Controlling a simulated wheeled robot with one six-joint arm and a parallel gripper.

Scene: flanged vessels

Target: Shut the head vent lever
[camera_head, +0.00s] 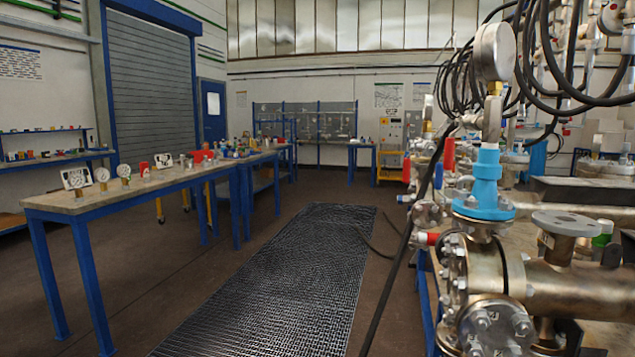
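A metal flanged vessel (575,285) fills the lower right. A blue flanged fitting (485,187) stands upright on it, with a round gauge (494,52) above. A red grip (448,153) stands upright behind and left of the blue fitting. A red cylindrical end (428,239) sticks out to the left at the vessel's left side. My gripper is not in view.
Black hoses (478,75) hang at the upper right, and one runs down to the floor. A dark grating (285,275) lies along the clear aisle. A blue-legged workbench (140,195) with gauges and small parts stands at the left.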

